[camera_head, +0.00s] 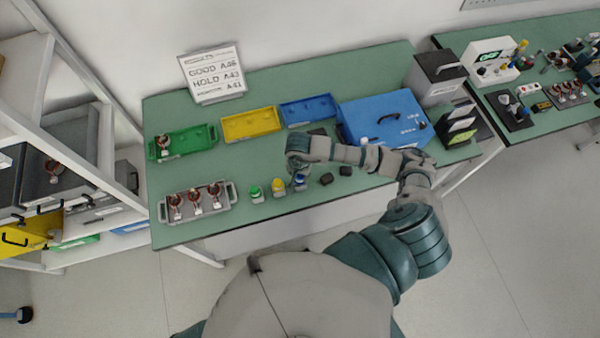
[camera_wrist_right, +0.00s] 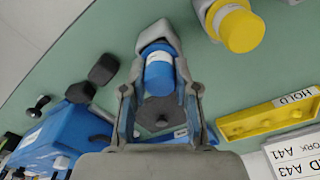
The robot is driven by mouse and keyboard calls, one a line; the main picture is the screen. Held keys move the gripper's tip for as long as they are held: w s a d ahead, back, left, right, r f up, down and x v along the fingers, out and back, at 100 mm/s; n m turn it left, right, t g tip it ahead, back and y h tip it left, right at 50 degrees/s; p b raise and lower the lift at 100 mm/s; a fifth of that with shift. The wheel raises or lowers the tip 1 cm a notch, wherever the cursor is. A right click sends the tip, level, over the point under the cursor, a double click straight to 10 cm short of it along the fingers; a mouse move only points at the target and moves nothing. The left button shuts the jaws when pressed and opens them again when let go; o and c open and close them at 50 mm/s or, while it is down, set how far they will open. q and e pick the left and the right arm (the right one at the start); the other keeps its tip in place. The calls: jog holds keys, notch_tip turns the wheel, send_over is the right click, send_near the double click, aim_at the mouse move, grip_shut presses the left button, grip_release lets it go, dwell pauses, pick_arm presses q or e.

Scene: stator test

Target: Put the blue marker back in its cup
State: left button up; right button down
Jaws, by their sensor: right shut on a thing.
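The blue marker (camera_wrist_right: 159,72) shows in the right wrist view as a blue cylinder with a pale band, between the fingers of my right gripper (camera_wrist_right: 160,92). A grey cup (camera_wrist_right: 156,32) is right at the marker's far end; I cannot tell how deep the marker sits in it. In the head view the blue marker (camera_head: 300,181) is a small blue spot at the table's front, just below my right gripper (camera_head: 299,168), which partly hides it. The gripper is shut on the marker. My left gripper is not in view.
A yellow marker (camera_head: 278,184) and a green marker (camera_head: 254,190) stand in cups to the left. Two dark blocks lie to the right, one of them here (camera_head: 326,179). A blue box (camera_head: 375,120), a yellow tray (camera_head: 250,124) and a stator tray (camera_head: 228,204) share the green table.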

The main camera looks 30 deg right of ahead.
jog(key=shift+f, duration=0.1)
jog(key=shift+f+b, duration=0.4)
jog(key=shift+b, duration=0.15)
jog(key=c, duration=0.9)
grip_release()
jog(key=shift+r, duration=0.1)
jog(key=shift+o, duration=0.2)
jog(key=shift+r+p, duration=0.6)
notch_tip(320, 180, up, 11)
jog(key=b, duration=0.2)
jog(key=shift+s+a+r, duration=0.2)
jog(key=shift+a, duration=0.1)
